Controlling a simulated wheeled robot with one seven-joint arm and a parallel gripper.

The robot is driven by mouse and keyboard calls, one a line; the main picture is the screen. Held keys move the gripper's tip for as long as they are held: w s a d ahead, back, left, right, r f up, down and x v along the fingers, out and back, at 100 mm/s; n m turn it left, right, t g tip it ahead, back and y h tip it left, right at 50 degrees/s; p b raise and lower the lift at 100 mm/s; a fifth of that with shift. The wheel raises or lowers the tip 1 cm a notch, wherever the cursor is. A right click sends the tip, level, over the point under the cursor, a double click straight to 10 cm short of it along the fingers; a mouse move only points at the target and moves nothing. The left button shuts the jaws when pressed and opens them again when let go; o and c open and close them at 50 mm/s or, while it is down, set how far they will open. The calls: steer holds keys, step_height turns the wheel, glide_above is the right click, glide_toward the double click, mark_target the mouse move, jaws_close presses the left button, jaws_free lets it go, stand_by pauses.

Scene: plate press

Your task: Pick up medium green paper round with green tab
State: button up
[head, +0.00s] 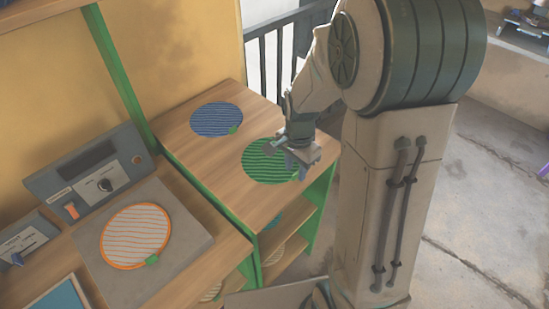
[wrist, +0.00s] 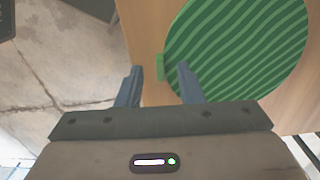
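My gripper (wrist: 158,80) is open, with one finger on either side of the tab in the picture; the gap in height cannot be told. In the head view my gripper (head: 301,162) is over the round's right edge and hides part of it, including the tab.
A blue round (head: 216,119) with a green tab lies behind on the same wooden top (head: 195,160). An orange-rimmed round (head: 135,235) lies on a grey press plate (head: 95,240) at left. Lower shelves (head: 285,240) hold more rounds. A railing (head: 270,55) stands behind.

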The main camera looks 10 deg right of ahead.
steer(key=shift+f, duration=0.8)
jaws_close()
steer(key=shift+r, duration=0.1)
